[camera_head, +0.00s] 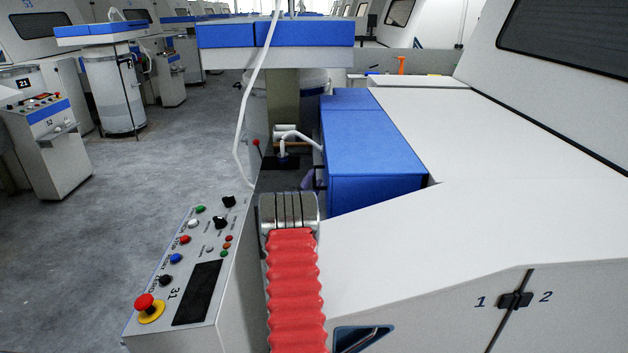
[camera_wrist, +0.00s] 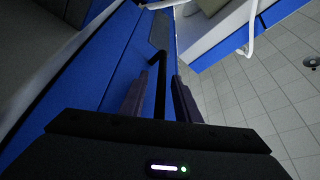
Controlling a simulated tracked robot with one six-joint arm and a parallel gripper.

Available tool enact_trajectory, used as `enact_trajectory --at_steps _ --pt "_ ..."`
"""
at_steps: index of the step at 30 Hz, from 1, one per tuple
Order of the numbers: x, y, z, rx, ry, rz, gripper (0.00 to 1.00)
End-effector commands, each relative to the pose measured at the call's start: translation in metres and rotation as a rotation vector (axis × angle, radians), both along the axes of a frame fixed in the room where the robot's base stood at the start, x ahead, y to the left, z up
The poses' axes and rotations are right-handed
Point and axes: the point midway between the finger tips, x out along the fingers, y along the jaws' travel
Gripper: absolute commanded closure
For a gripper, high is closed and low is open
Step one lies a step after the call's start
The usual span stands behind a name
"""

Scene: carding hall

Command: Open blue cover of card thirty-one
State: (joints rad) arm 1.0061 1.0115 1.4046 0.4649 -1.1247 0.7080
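The blue cover (camera_head: 370,145) of the card is a closed-looking box form at the side of the white machine body, behind the control panel marked 31 (camera_head: 180,270). In the wrist view, blue surface (camera_wrist: 112,75) fills the left and middle. A black bar-like handle (camera_wrist: 160,85) stands out from it. My gripper (camera_wrist: 160,97) is open, with one dark purple finger on each side of the bar. A gap seems to show between the bar and the right finger; contact on the left is unclear. In the head view my gripper is mostly hidden; a small purple part shows beside the cover.
A blue-topped overhead shelf (camera_head: 275,35) stands behind the cover, with a white hose (camera_head: 243,130) hanging down to its left. The white machine body (camera_head: 470,130) is on the right. Grey floor (camera_head: 140,180) lies open to the left.

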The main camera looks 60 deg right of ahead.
Motion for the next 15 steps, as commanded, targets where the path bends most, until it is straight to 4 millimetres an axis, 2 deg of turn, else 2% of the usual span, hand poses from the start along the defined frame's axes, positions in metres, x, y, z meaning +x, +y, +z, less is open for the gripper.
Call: enact_trajectory --at_steps 6,15 --pt "0.002 -0.015 0.003 0.000 -0.001 0.000 0.71" --pt "0.002 -0.016 0.004 0.000 0.000 0.000 0.71"
